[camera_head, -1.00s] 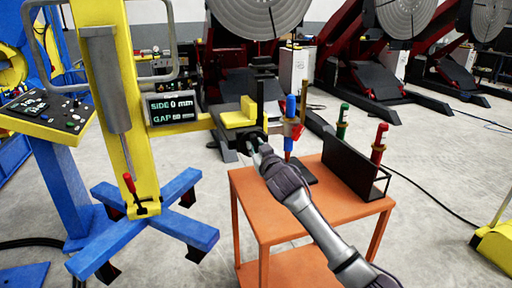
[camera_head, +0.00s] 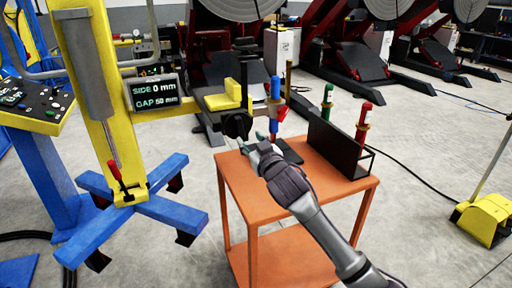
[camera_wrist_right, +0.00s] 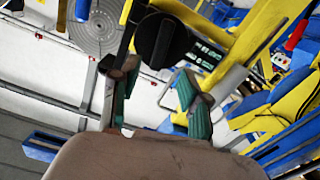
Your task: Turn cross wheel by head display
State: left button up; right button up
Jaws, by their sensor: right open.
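The head display (camera_head: 157,95) is a dark panel on the yellow column, reading SIDE 0 mm and a GAP of about 50 mm. The cross wheel seems to be the dark round wheel (camera_head: 236,124) right of the display, below a yellow block (camera_head: 225,97). My right gripper (camera_head: 256,143) is open just below and right of the wheel, over the orange cart. In the right wrist view, the dark wheel (camera_wrist_right: 160,40) lies beyond the parted, green-padded fingers (camera_wrist_right: 157,88), with clear space between. I see no contact. My left gripper is not in view.
The orange cart (camera_head: 300,190) stands under my right arm, with blue, green (camera_head: 327,102) and red (camera_head: 364,121) handled tools and a black panel (camera_head: 335,146). The yellow column (camera_head: 95,90) stands on blue feet at left.

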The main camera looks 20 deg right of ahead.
jog(key=s, duration=0.3)
jog(key=shift+s, duration=0.25)
